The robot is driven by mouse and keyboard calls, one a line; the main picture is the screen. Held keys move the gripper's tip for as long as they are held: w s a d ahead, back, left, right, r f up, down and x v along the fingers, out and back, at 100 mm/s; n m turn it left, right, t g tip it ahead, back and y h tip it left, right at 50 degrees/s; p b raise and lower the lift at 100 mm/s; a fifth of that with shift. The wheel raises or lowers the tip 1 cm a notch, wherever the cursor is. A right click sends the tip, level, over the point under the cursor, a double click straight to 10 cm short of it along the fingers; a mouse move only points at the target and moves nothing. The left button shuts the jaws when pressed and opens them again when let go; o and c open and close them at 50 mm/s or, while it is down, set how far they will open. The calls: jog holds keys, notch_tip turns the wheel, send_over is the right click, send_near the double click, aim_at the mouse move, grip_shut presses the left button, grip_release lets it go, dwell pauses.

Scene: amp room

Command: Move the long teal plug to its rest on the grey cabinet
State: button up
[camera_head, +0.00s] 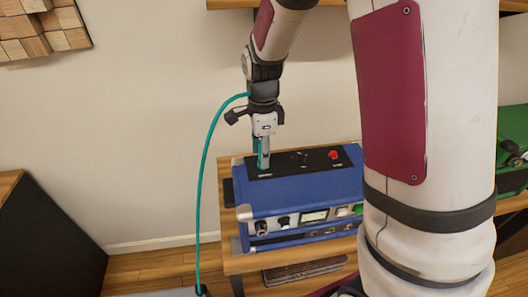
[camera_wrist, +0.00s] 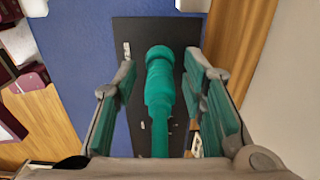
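The long teal plug (camera_wrist: 160,85) lies between my gripper's two fingers in the wrist view, with a gap showing on each side. In the head view the teal plug (camera_head: 260,160) stands about upright at the left end of the black panel on the blue amplifier (camera_head: 300,190); my fingers partly hide it. My gripper (camera_head: 264,152) points down over that end of the panel. Its teal-padded fingers are open around the plug in the wrist view (camera_wrist: 160,66). A teal cable (camera_head: 202,170) loops from beside my wrist down to the left. I cannot make out the grey cabinet.
The amplifier stands on a wooden table (camera_head: 235,263). The panel has a red button (camera_head: 334,154). A black-sided cabinet (camera_head: 48,240) with a wooden top is at left. A green case (camera_head: 513,150) is at right. My arm hides part of the right side.

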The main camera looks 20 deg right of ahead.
jog(key=shift+c, duration=0.5)
grip_shut()
jog(key=shift+r, duration=0.1)
jog(key=shift+r+p, duration=1.65)
jog(key=shift+r, duration=1.25)
